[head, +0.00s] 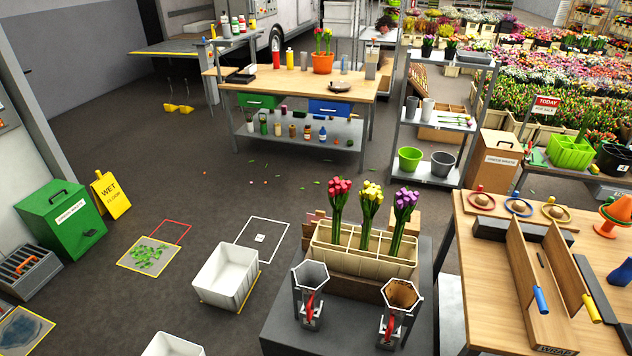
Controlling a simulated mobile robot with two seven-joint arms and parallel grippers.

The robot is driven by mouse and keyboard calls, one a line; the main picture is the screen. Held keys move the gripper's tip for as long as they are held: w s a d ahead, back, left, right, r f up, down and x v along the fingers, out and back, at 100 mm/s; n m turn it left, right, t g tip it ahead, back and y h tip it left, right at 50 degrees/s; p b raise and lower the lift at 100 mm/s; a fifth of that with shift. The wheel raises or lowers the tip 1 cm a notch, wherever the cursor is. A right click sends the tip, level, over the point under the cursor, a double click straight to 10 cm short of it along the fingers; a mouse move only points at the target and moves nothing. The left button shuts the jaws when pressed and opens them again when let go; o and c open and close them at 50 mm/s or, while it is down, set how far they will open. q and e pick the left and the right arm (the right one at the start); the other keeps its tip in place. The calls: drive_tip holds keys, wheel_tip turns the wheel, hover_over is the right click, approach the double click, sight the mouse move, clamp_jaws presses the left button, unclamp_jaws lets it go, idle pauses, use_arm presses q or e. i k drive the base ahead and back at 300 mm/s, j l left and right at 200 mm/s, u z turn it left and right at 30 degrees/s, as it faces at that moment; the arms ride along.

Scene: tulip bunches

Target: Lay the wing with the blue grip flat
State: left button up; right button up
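The wing with the blue grip (522,266) is a thin wooden panel on the bench at the right. It stands raised on edge along the left side of a wooden base marked "WRAP" (556,350). Its blue grip (541,299) is at the near end. A second wooden wing (566,255) stands raised to its right, with a yellow grip (592,307) at its near end. A narrow strip of the base shows between them. Neither of my grippers is in view, and nothing touches the wings.
The wooden bench (462,235) holds dark grey bars, string spools and an orange cone (612,215). To its left, a dark stand (350,335) carries a divided crate (340,260) with red, yellow and purple tulip bunches, and two hexagonal cups. A white tub (226,277) stands on the floor.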

sight(528, 284)
drive_tip(key=k, duration=0.15)
drive_tip(key=i, duration=0.15)
drive_tip(key=i+j+z, duration=0.1)
drive_tip(key=i+j, duration=0.15)
drive_tip(key=i+j+z, duration=0.15)
drive_tip(key=j, duration=0.35)
drive_tip(key=i+j+z, duration=0.1)
drive_tip(key=i+j, duration=0.15)
drive_tip(key=i+j+z, duration=0.15)
drive_tip(key=j, duration=0.4)
drive_tip(key=l, duration=0.65)
drive_tip(key=l+u, duration=0.15)
drive_tip(key=l, duration=1.1)
drive_tip(key=k+l+u, duration=0.1)
drive_tip(key=l, duration=0.5)
drive_tip(key=k+l, duration=0.1)
drive_tip(key=l, duration=0.55)
drive_tip(key=l+u, duration=0.15)
drive_tip(key=l, duration=0.45)
drive_tip(key=k+l, duration=0.15)
drive_tip(key=l, duration=0.45)
drive_tip(key=k+l+u, duration=0.1)
drive_tip(key=l, duration=0.55)
